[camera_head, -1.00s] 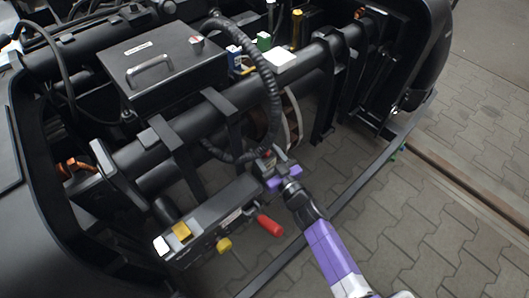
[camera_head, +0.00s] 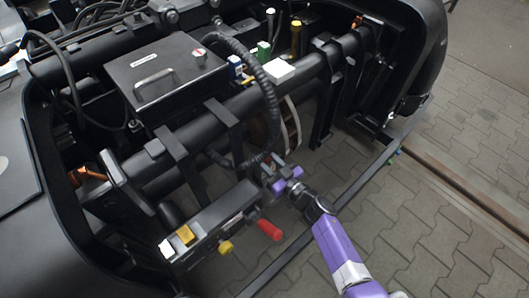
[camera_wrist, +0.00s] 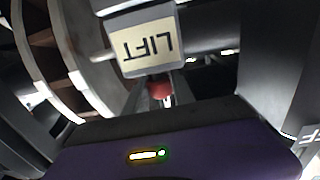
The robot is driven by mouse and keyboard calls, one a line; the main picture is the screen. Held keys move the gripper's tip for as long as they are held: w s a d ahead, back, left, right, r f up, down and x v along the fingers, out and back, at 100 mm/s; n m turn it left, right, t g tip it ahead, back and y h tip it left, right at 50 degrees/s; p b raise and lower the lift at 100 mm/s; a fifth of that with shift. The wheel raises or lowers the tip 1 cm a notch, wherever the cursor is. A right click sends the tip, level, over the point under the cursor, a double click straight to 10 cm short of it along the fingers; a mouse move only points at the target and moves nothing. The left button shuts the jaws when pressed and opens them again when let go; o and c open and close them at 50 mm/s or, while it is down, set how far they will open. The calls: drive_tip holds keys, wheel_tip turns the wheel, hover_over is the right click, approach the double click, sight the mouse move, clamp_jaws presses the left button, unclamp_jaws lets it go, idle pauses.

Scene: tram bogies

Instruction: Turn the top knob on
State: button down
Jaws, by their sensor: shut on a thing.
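My gripper (camera_head: 279,178) is at the far right end of a long black control panel (camera_head: 222,213). In the wrist view it is shut on a small red part (camera_wrist: 159,90), just below an upside-down label reading LIFT (camera_wrist: 148,48). The purple gripper body hides much of that part, so its full shape and turn cannot be told. The panel also carries a yellow knob (camera_head: 226,247) and a red handle (camera_head: 269,229) on its near side. A yellow piece (camera_head: 185,234) and a white piece (camera_head: 166,249) are at its left end.
A thick corrugated hose (camera_head: 267,90) arches down close to my gripper. Black bogie bars surround the panel. Open paving (camera_head: 430,230) is at the right.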

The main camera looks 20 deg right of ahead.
drive_tip(key=shift+d+r+n+g+y+p, duration=0.1)
drive_tip(key=shift+d+n+g+y+p, duration=0.1)
drive_tip(key=shift+n+y+p, duration=0.25)
drive_tip(key=shift+d+r+n+g+y+p, duration=0.1)
drive_tip(key=shift+n+g+y, duration=0.15)
drive_tip(key=shift+y, duration=0.4)
drive_tip(key=n+g+y, duration=0.1)
drive_tip(key=y, duration=0.1)
drive_tip(key=n+g+y+b, duration=0.1)
drive_tip(key=shift+f+n+y, duration=0.4)
drive_tip(key=n+g+y+b, duration=0.3)
drive_tip(key=shift+a+f+b, duration=0.1)
drive_tip(key=shift+a+b, duration=0.05)
drive_tip(key=shift+b, duration=0.25)
drive_tip(key=shift+a+n+g+y+b, duration=0.1)
drive_tip(key=shift+n+g+y+b, duration=0.65)
drive_tip(key=shift+g+b, duration=0.2)
drive_tip(key=shift+r+g+y, duration=0.2)
drive_tip(key=shift+g+y, duration=0.05)
drive_tip(key=shift+g, duration=0.05)
drive_tip(key=c, duration=1.1)
unclamp_jaws()
drive_tip(key=shift+o, duration=0.2)
